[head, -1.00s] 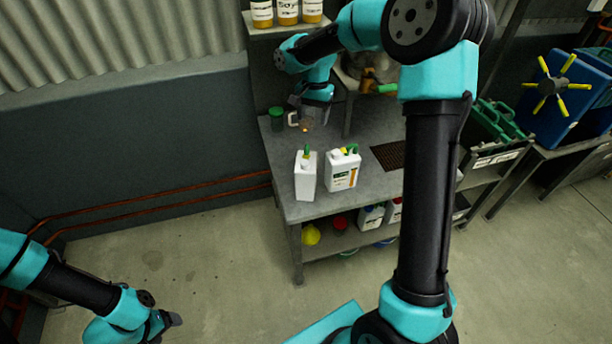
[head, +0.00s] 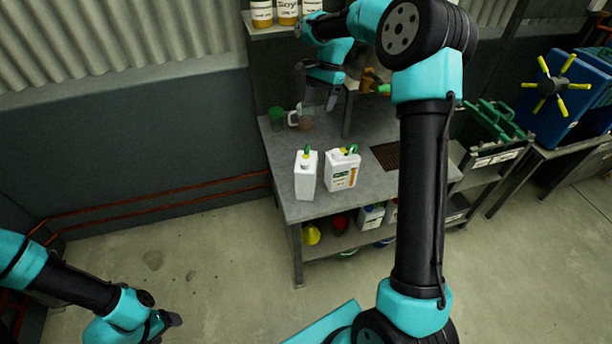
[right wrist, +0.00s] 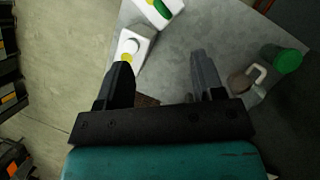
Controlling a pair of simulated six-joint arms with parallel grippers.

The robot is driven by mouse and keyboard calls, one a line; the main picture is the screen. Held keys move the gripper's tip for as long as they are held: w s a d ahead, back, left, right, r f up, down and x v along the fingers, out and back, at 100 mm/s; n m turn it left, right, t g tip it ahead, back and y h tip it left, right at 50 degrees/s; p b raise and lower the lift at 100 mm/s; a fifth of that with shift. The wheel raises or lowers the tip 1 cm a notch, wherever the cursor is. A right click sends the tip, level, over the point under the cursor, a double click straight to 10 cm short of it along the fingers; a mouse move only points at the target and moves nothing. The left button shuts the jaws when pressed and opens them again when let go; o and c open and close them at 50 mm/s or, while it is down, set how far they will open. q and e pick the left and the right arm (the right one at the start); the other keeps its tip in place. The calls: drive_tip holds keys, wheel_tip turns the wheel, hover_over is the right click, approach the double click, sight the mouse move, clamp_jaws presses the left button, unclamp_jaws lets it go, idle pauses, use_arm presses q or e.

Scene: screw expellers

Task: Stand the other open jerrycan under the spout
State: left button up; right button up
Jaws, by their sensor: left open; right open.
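The brass spout (head: 371,84) with a green lever is behind, partly hidden by my right arm. My right gripper (head: 326,98) is open and empty above the back of the bench, apart from the cans. My left gripper (head: 170,320) is open, low at bottom left, far from the bench.
A jug with a pale handle (head: 302,119) and a green-lidded jar (head: 276,118) stand at the bench's back left. A brown grate (head: 387,155) is set in the bench top. A lower shelf holds a yellow funnel (head: 311,234) and more cans. Bottles stand on the upper shelf.

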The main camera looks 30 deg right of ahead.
approach(306, 146)
drive_tip(key=x, duration=0.5)
drive_tip(key=shift+s+d+f, duration=0.1)
drive_tip(key=shift+d, duration=0.15)
drive_tip(key=shift+a+x, duration=0.1)
drive_tip(key=shift+x, duration=1.2)
drive_tip(key=shift+a+x, duration=0.15)
drive_tip(key=shift+x, duration=1.1)
clamp_jaws()
